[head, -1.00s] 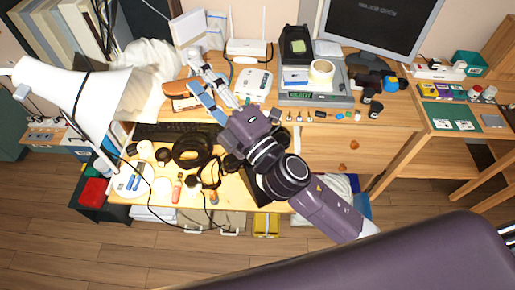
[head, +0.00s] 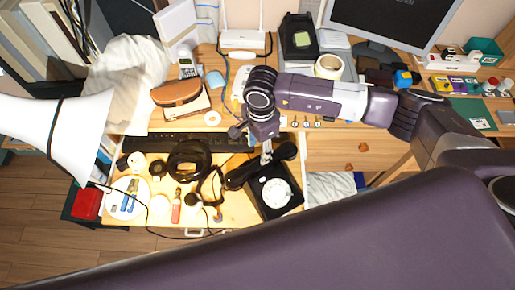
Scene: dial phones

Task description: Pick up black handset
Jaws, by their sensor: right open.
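The black dial phone (head: 289,203) stands on the lower right part of the pale desk surface. Its white round dial faces up. The black handset (head: 238,178) lies slantwise across the back of the phone, with its other end at the upper right. My right gripper (head: 267,157) points down over the middle of the handset. Its light fingers hide part of the handset, and I cannot tell whether they touch it. The gripper is open. My left gripper is not in view.
Black headphones (head: 188,160) and a black keyboard (head: 185,140) lie left of the phone. A white lamp (head: 60,135) stands at the left. A white router (head: 243,40), tape roll (head: 328,66) and monitor (head: 385,22) are at the back. My arm hides part of the desk.

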